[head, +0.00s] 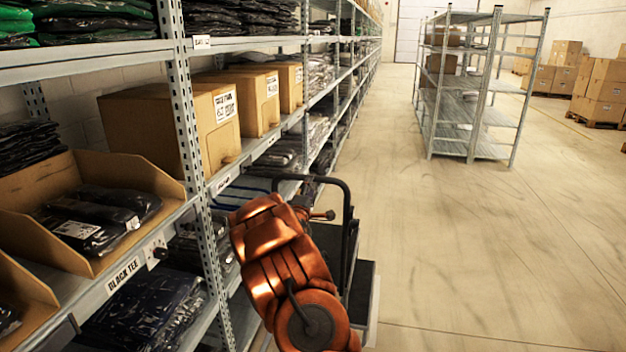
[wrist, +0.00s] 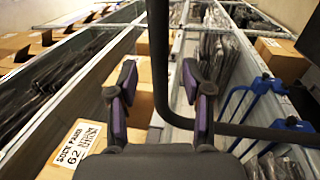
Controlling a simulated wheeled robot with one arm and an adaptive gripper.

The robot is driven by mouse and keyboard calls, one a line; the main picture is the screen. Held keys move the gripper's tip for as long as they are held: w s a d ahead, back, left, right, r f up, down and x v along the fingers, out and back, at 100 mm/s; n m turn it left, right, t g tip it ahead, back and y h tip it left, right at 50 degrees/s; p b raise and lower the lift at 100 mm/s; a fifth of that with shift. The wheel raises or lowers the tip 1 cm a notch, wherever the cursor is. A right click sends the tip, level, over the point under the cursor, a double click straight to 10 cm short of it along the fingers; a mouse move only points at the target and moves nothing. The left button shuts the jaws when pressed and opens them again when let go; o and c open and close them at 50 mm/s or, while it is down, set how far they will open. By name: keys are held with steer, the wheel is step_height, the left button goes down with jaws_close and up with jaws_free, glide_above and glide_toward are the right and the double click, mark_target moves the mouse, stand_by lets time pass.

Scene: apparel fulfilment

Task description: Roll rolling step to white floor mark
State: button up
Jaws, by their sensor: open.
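The rolling step, with a black looped handrail (head: 347,205) and dark treads (head: 361,300), stands beside the left shelving, partly hidden behind my orange arm. In the wrist view my gripper (wrist: 160,82) is open, with its two padded fingers apart. The black handrail (wrist: 158,45) runs down between the fingers in that view and bends off to the right. I cannot tell whether it lies within the fingers' reach or touches them. My gripper is hidden by my arm in the head view. A pale strip (head: 373,325) shows at the step's right edge; I cannot tell whether it is a floor mark.
Long shelving (head: 183,110) with cartons and bagged clothes lines the left. A grey rack (head: 473,152) stands ahead to the right, and stacked cartons (head: 603,90) are at the far right. The aisle floor (head: 460,250) between is clear. Blue tubular handles (wrist: 238,95) show near the handrail.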

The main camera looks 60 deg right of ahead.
steer(key=shift+p+x, duration=0.3)
steer(key=shift+x, duration=2.55)
jaws_close()
